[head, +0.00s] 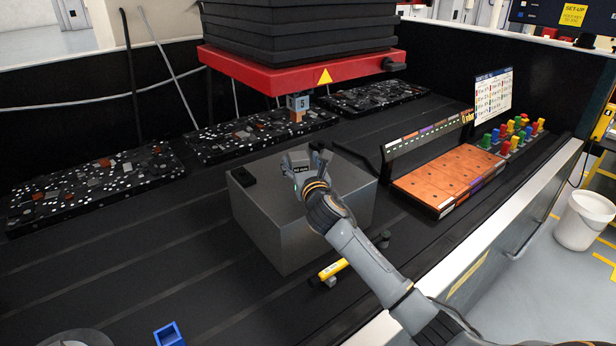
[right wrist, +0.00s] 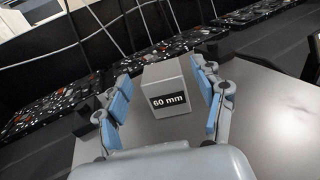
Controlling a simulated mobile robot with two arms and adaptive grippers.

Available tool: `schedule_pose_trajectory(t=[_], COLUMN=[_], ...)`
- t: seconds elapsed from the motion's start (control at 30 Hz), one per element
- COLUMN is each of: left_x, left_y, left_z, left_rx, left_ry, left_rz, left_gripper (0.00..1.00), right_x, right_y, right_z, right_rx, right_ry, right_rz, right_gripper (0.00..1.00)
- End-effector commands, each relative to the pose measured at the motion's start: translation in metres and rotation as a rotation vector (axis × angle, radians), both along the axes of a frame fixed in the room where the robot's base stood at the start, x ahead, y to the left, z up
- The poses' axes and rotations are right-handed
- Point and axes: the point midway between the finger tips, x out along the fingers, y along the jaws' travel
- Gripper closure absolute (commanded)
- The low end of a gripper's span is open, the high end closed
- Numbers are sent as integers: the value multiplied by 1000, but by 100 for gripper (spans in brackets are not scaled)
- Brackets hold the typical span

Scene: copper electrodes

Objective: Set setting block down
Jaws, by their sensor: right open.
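The setting block is a small light-grey block with a black "60 mm" label. It stands on the flat top of a big grey metal block (head: 265,225), and it shows clearly in the right wrist view (right wrist: 166,88). In the head view the setting block (head: 301,172) is partly hidden by my right gripper. My right gripper (head: 303,160) is open, with one finger on each side of the setting block. In the right wrist view, gaps show between the block and the blue finger pads (right wrist: 165,95). My left gripper is not in view.
A red plate (head: 290,75) under black bellows hangs above and behind. Black bars stand on the grey block's top, one at its left (head: 243,177). An orange tray (head: 450,175) and coloured pieces (head: 512,134) lie at right. Speckled black slabs (head: 95,185) line the back.

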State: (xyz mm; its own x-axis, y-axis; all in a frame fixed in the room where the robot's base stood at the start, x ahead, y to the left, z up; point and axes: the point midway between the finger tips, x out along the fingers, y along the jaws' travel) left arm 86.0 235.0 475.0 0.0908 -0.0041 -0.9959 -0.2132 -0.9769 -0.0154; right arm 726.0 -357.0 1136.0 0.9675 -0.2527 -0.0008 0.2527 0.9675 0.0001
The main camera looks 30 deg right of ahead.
Motion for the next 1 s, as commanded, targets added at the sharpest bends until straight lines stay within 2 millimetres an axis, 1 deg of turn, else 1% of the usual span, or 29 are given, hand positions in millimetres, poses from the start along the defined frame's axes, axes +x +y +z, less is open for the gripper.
schedule_pose_trajectory(t=[0.03,0.1,0.3,0.5,0.67,1.0], left_x=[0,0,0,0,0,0], left_y=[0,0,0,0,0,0], left_z=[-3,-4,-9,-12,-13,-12], left_rx=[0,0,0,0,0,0], left_ry=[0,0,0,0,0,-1], left_rz=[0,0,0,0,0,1], left_gripper=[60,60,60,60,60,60], right_x=[-10,-22,-57,-79,-85,-86], right_y=[2,6,15,21,22,23], right_z=[-2,-2,-2,-1,0,0], right_rx=[-3,-2,-1,-1,0,2], right_ry=[0,0,0,1,0,0], right_rz=[1,2,2,0,0,0], right_gripper=[31,31,31,31,31,31])
